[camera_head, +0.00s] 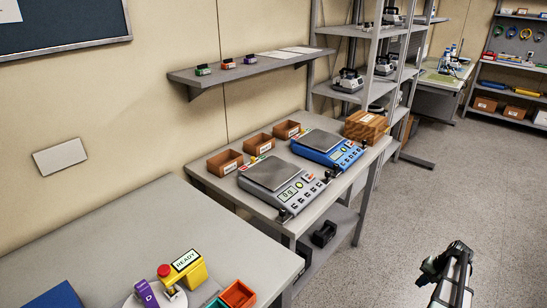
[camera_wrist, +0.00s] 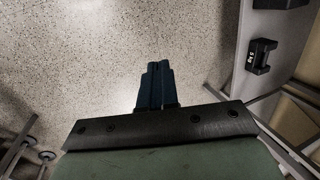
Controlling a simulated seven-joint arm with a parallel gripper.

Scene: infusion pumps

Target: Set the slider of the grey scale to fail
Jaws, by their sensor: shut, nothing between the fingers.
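The grey scale (camera_head: 292,193) stands on the bench in the middle of the head view, with a flat grey plate on top. Its sloped front panel has a lit display reading about "0 g" and small coloured marks. Its slider and the slider's setting are too small to tell. My gripper (camera_head: 440,268) is at the lower right of the head view, over open floor and well apart from the scale. In the wrist view my gripper (camera_wrist: 158,66) has its dark blue fingers together, with nothing between them.
A blue scale (camera_head: 347,154) stands behind the grey one. Brown bins (camera_head: 225,162) line the wall side, and a wooden box (camera_head: 366,126) stands at the bench's far end. A black weight (camera_head: 324,234) sits on the lower shelf, also in the wrist view (camera_wrist: 262,56).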

